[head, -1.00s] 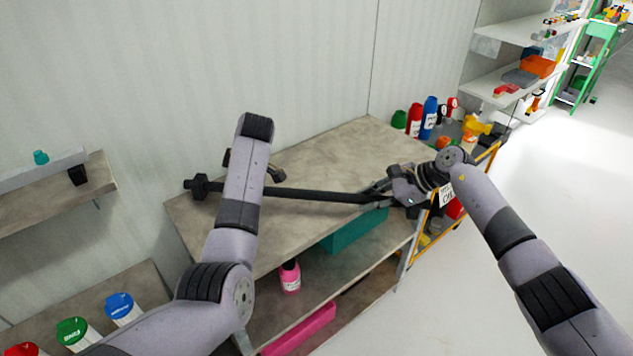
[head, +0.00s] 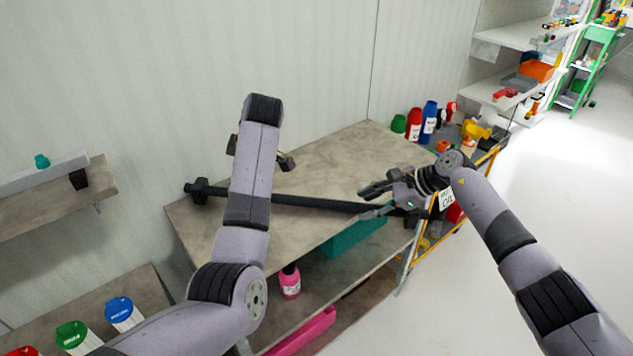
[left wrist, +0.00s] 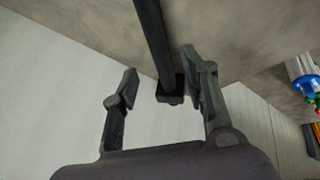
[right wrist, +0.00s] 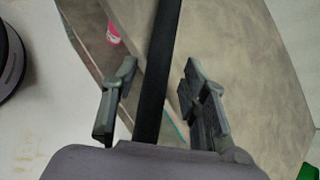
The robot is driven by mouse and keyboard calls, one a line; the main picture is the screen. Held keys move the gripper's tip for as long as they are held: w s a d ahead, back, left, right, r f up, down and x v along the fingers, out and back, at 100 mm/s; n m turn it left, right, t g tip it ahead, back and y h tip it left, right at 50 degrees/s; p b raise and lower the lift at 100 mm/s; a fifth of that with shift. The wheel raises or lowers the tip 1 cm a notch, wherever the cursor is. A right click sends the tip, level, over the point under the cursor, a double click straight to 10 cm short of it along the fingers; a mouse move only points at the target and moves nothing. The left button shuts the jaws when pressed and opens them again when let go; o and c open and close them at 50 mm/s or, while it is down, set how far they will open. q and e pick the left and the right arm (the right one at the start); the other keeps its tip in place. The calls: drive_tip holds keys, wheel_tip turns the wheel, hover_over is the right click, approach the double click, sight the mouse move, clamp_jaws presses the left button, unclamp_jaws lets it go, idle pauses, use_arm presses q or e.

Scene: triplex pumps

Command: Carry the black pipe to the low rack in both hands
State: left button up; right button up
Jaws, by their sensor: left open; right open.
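The black pipe (head: 312,203) lies across the grey-brown table top (head: 350,155), with a thick flanged end at the left. My left gripper (head: 260,154) is open above the pipe near its left part, half hidden by my arm. In the left wrist view, the pipe (left wrist: 153,40) and its end show beyond the open fingers (left wrist: 160,68), ungripped. My right gripper (head: 370,203) is open at the pipe's right part. In the right wrist view, the pipe (right wrist: 158,70) runs between its spread fingers (right wrist: 161,68). I cannot tell which shelf is the low rack.
Below the table top are a teal box (head: 352,238), a pink bottle (head: 290,283) and a pink box (head: 305,332). Bottles (head: 414,124) stand at the back right. Left are a wall shelf (head: 95,190) and a lower shelf with capped bottles (head: 122,312). Right floor is clear.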

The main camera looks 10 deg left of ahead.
drive_tip(key=shift+d+r, duration=0.1)
use_arm(q)
drive_tip(key=v, duration=0.5)
drive_tip(key=shift+d+r, duration=0.1)
drive_tip(key=shift+r, duration=0.1)
use_arm(e)
drive_tip(key=v, duration=1.1)
drive_tip(key=shift+d+r, duration=0.2)
drive_tip(key=shift+d, duration=0.1)
